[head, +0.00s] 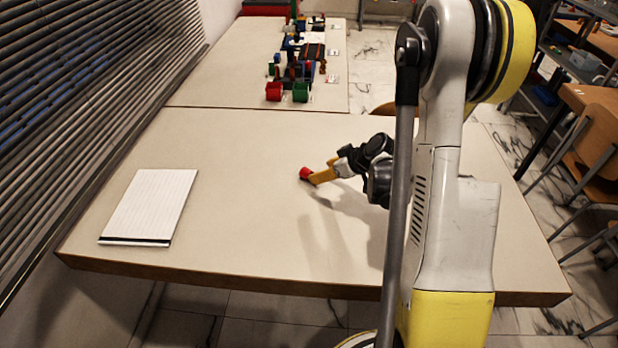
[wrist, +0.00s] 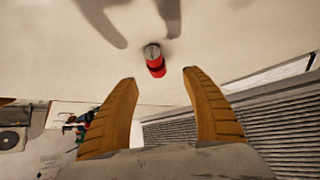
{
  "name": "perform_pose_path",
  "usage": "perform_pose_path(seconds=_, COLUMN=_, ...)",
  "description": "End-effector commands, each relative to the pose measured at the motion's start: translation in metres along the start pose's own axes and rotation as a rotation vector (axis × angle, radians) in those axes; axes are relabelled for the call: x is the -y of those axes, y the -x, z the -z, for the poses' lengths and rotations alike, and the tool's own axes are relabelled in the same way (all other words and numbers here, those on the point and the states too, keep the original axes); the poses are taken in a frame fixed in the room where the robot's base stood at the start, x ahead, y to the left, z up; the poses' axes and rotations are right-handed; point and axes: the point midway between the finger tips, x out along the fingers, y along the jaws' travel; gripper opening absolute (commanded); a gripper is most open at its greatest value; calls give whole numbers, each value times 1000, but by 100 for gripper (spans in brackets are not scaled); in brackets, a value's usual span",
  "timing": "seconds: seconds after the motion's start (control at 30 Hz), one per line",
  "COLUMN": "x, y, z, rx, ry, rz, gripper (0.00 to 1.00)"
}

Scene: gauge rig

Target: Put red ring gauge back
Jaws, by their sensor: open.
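A small red cylindrical piece with a grey end (head: 305,173) is on the near table, just left of my fingertips. It also shows in the wrist view (wrist: 156,68), with a dark band across it, ahead of the gap between the fingers. It looks like the red ring gauge, but its bore is not clear. My gripper (head: 323,171) is low over the table, with its orange fingers pointing left. In the wrist view the fingers (wrist: 159,79) are wide apart with nothing between them. I cannot tell whether a fingertip touches the red piece.
A white notepad (head: 150,205) lies on the left of the near table (head: 240,240). The far table holds a red block (head: 274,91), a green block (head: 300,92) and several coloured items behind them. Slatted blinds (head: 80,110) run along the left. The table between notepad and gripper is clear.

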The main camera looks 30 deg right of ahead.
Motion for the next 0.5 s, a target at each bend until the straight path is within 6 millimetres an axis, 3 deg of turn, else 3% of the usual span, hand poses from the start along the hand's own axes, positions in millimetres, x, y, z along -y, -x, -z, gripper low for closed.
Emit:
perform_pose_path(seconds=0.2, x=0, y=-39, z=-1, rx=0, ry=1, rz=1, gripper=57)
perform_pose_path(seconds=0.5, x=-6, y=-70, z=-1, rx=1, ry=0, rz=0, gripper=57)
